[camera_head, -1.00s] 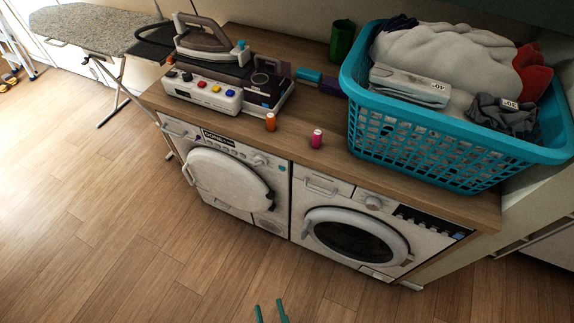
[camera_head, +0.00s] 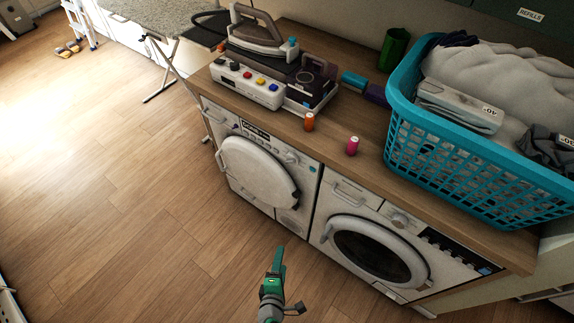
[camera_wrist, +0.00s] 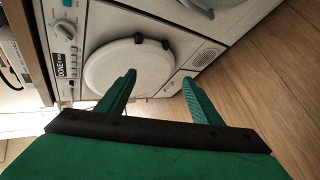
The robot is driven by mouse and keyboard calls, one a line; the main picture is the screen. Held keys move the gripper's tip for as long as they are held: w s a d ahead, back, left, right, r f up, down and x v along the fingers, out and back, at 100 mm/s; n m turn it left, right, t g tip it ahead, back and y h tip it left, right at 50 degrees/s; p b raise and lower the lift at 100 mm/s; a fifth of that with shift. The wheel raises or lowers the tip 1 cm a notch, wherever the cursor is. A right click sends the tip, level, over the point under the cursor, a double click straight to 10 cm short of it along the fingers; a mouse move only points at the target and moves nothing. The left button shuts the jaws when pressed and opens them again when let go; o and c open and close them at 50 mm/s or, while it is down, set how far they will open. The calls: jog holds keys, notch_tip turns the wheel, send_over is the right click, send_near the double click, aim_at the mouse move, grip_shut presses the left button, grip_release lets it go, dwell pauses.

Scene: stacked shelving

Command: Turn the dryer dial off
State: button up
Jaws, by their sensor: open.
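Two white front-loading machines stand under the counter; no legible label shows which is the dryer. The left machine (camera_head: 262,172) has a white round door, a panel marked "DONE" and a round dial (camera_head: 291,158). The wrist view shows this dial (camera_wrist: 65,28) at the upper left, beside the door (camera_wrist: 125,65). The right machine (camera_head: 375,247) has a dark glass door and a dial (camera_head: 399,219) on its panel. My green gripper (camera_head: 280,249) is low in front of the machines, apart from both. In the wrist view its fingers (camera_wrist: 159,77) are spread and empty.
The wooden counter (camera_head: 345,178) holds an iron on its station (camera_head: 262,75), orange (camera_head: 309,122) and pink (camera_head: 352,146) spools, and a teal laundry basket (camera_head: 450,165). An ironing board (camera_head: 160,14) stands behind left.

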jog(key=w+n+h, duration=0.2)
jog(key=w+n, duration=0.2)
jog(key=w, duration=0.3)
jog(key=n+t+h, duration=0.3)
jog(key=n+h, duration=0.4)
send_near(289, 163)
jog(key=x, duration=0.8)
jog(key=shift+w+d, duration=0.25)
jog(key=c, duration=1.1)
